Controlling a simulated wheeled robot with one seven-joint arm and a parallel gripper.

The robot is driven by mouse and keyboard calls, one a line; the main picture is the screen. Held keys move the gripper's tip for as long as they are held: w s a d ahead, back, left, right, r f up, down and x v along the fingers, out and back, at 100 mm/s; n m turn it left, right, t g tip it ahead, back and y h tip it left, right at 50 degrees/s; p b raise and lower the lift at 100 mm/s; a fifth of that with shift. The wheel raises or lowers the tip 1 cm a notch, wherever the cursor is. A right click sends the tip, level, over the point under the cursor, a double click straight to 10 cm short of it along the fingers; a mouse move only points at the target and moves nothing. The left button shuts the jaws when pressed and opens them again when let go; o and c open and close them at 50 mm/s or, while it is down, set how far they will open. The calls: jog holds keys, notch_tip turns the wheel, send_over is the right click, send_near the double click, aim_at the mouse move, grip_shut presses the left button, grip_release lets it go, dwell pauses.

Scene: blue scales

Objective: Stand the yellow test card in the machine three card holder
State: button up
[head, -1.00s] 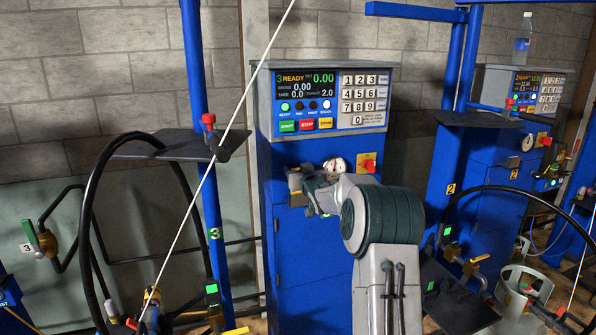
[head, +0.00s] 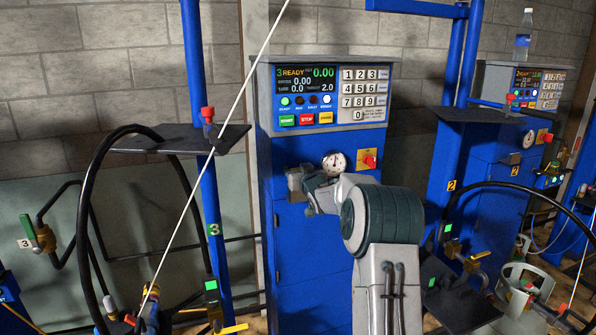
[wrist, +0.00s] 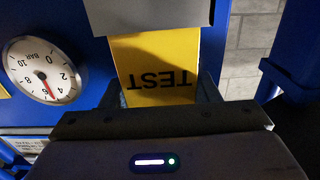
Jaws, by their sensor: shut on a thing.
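The yellow card with upside-down TEST lettering (wrist: 158,82) shows in the wrist view between the two fingers of my gripper (wrist: 160,95). My gripper is shut on it. The card's far end passes behind a grey plate (wrist: 150,15), likely the card holder; I cannot tell how deep it is in. In the head view my gripper (head: 298,183) is against the front of the blue machine three (head: 300,240), left of and below the gauge.
A pressure gauge (head: 333,163) and a red knob on yellow (head: 369,159) sit close to my gripper. The gauge also shows in the wrist view (wrist: 42,70). A blue post with a black shelf (head: 180,138) and a hose stand left. Machine two (head: 490,185) stands right.

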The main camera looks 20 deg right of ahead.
jog(key=o, duration=1.1)
jog(key=shift+s, duration=0.15)
jog(key=s+b, duration=0.3)
jog(key=s, duration=1)
jog(key=shift+s, duration=0.3)
jog(key=s+a+f+g, duration=0.4)
jog(key=s+a+g, duration=0.1)
jog(key=s, duration=0.8)
jog(key=s+a+f+g, duration=0.5)
jog(key=s+a, duration=0.1)
jog(key=s, duration=0.6)
jog(key=s+a+f+g, duration=0.5)
jog(key=s, duration=0.8)
jog(key=shift+s+a, duration=0.2)
jog(key=shift+s, duration=0.1)
